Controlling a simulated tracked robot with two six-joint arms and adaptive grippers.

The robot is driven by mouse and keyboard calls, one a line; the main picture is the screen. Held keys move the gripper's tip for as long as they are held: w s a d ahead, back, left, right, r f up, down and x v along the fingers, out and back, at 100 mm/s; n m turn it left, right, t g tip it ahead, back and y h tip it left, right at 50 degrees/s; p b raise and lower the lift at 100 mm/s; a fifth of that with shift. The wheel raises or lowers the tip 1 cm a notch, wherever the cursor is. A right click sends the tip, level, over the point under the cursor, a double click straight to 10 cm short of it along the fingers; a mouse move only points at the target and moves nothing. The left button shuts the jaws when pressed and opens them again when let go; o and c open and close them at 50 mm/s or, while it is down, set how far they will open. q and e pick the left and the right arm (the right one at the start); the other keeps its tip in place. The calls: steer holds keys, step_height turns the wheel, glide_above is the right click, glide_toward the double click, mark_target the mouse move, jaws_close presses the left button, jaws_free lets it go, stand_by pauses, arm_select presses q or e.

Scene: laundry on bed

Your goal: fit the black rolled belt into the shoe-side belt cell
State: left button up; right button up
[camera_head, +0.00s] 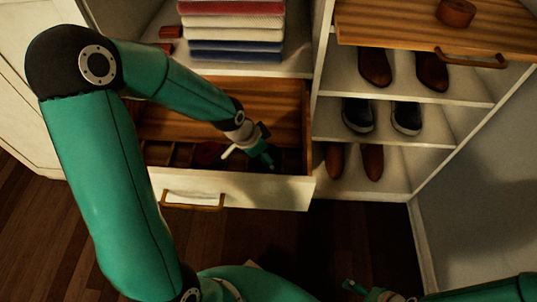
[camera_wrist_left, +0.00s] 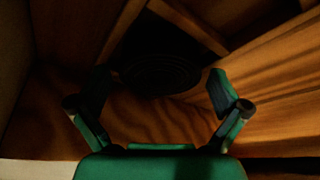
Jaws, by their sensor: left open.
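The black rolled belt (camera_wrist_left: 160,74) shows as a dark coil in the left wrist view, at a dark cell between wooden dividers (camera_wrist_left: 190,24). The shadow hides how deep it sits. My left gripper (camera_wrist_left: 158,92) is open, with one finger on each side of the coil, apart from it as far as I can see. In the head view my left gripper (camera_head: 264,157) is down in the open drawer (camera_head: 240,186), at its right, shoe-side end; the belt cannot be made out there. My right gripper (camera_head: 354,288) is at the bottom edge, its jaws unclear.
A dark red roll (camera_head: 207,152) lies in the drawer, left of my left gripper. A brown roll (camera_head: 456,12) sits on a wooden board (camera_head: 400,22) at upper right. Shoes (camera_head: 373,66) stand on shelves right of the drawer. Folded towels (camera_head: 235,30) are stacked above it.

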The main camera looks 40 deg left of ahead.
arm_select(q)
steer(key=shift+r, duration=0.2)
steer(key=p+v, duration=0.3)
steer(key=v, duration=0.8)
steer(key=shift+s+a+r, duration=0.15)
steer(key=shift+s+r, duration=0.05)
steer(key=shift+r, duration=0.15)
